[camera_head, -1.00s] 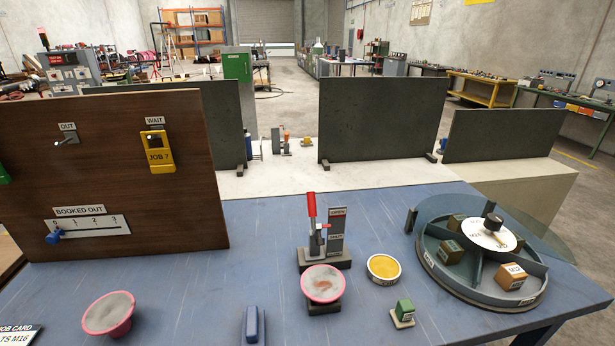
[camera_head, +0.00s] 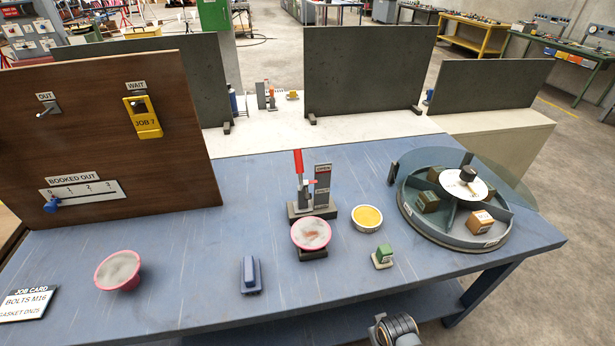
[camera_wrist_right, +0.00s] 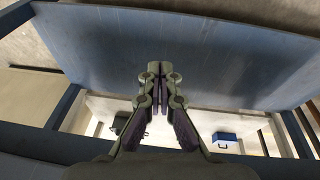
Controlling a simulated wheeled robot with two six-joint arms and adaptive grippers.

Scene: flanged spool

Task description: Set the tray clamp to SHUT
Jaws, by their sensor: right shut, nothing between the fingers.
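The tray clamp (camera_head: 303,195) stands on the blue table on a dark base. Its red handle (camera_head: 299,162) points nearly straight up beside a grey label plate (camera_head: 323,180), whose upper label appears to read OPEN; the lower label is too small to read. A pink-rimmed bowl (camera_head: 311,234) on a dark block stands in front of the clamp and hides part of its base. My right gripper (camera_wrist_right: 160,70) is shut and empty in the right wrist view, apart from the clamp, with a blue table surface beyond it. My left gripper is not in view.
A round divided tray (camera_head: 455,234) with boxes stands at right. A yellow-filled dish (camera_head: 367,218), green block (camera_head: 383,256), blue block (camera_head: 250,274) and another pink bowl (camera_head: 118,269) lie around the clamp. A brown board (camera_head: 130,85) stands at left. The table between board and clamp is clear.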

